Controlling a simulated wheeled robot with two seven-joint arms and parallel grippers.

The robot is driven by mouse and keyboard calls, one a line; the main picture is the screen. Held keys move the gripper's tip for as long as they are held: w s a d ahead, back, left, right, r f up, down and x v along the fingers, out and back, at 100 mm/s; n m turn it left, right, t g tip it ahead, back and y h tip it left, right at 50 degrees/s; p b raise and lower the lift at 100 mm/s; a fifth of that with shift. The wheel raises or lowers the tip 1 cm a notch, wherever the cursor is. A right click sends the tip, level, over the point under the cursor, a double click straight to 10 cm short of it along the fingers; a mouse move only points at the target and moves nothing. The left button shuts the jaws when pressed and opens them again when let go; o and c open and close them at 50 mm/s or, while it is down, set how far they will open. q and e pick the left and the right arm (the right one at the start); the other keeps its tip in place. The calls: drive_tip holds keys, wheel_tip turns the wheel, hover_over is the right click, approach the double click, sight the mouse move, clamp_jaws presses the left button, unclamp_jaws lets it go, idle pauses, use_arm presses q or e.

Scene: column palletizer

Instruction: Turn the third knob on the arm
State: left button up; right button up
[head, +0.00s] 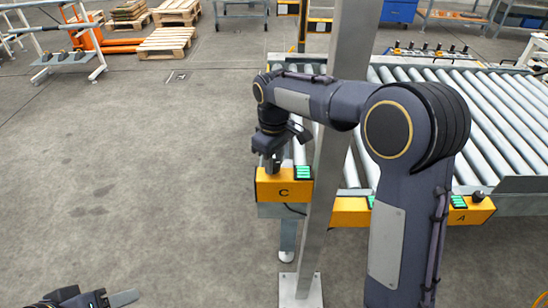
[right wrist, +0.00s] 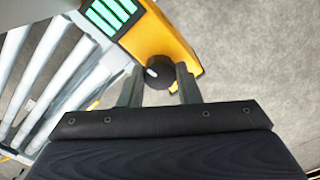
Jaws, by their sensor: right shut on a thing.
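A yellow control box marked C (head: 284,191) sits at the near left corner of the roller conveyor, with a green display on top. My right gripper (head: 272,166) reaches down over this box in the head view. In the right wrist view, the round black knob (right wrist: 158,75) with a white mark shows between the two fingers of the right gripper (right wrist: 159,82), which is shut on it. My left gripper (head: 118,299) is at the bottom left edge, partly cut off, away from the conveyor.
A grey upright post (head: 330,140) stands beside box C, close to my right arm. Yellow box A (head: 470,210) with its own black knob (head: 478,197) is at the right, and another yellow box (head: 350,212) lies between.

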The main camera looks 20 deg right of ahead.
drive_tip(key=shift+n+p, duration=0.35)
drive_tip(key=shift+n, duration=0.85)
drive_tip(key=o, duration=1)
drive_tip(key=shift+c, duration=0.2)
wheel_tip(320, 180, up, 8)
drive_tip(key=shift+f, duration=0.1)
